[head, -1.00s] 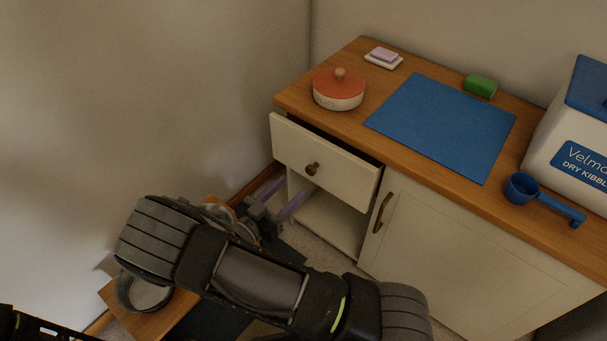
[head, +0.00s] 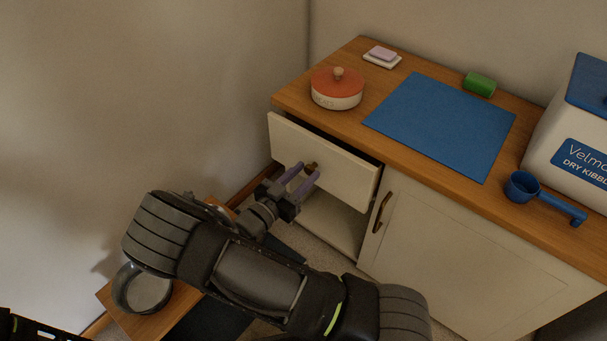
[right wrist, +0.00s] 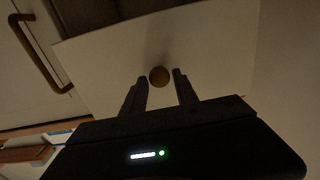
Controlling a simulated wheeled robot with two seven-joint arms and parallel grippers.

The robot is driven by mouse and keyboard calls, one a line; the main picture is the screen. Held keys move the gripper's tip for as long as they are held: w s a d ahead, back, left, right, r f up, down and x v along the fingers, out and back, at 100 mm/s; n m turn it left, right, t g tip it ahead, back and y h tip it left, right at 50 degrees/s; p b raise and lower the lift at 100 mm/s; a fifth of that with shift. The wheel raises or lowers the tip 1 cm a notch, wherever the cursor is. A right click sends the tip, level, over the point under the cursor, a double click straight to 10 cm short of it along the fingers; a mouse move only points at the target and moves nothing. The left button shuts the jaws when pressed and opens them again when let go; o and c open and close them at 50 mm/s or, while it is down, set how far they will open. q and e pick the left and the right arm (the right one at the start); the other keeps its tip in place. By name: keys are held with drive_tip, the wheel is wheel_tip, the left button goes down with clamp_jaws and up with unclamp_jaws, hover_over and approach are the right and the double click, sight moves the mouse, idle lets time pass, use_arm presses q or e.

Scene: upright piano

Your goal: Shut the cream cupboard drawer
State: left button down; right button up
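The cream cupboard drawer (head: 335,160) stands partly pulled out below the wooden top, with a dark gap behind its front panel. Its round brass knob (head: 311,167) is partly hidden by my gripper in the head view. My right gripper (head: 306,175) is in front of the drawer, open, with its two purple-grey fingers pointing at the panel. In the right wrist view the knob (right wrist: 159,76) lies between the tips of my right gripper (right wrist: 161,80), with space on both sides; I cannot tell whether the tips touch the panel. My left gripper is not in view.
The cupboard door (head: 440,245) with a brass handle is shut, right of an open shelf space. A wall is close on the left.

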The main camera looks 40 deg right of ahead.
clamp_jaws()
idle(1.0)
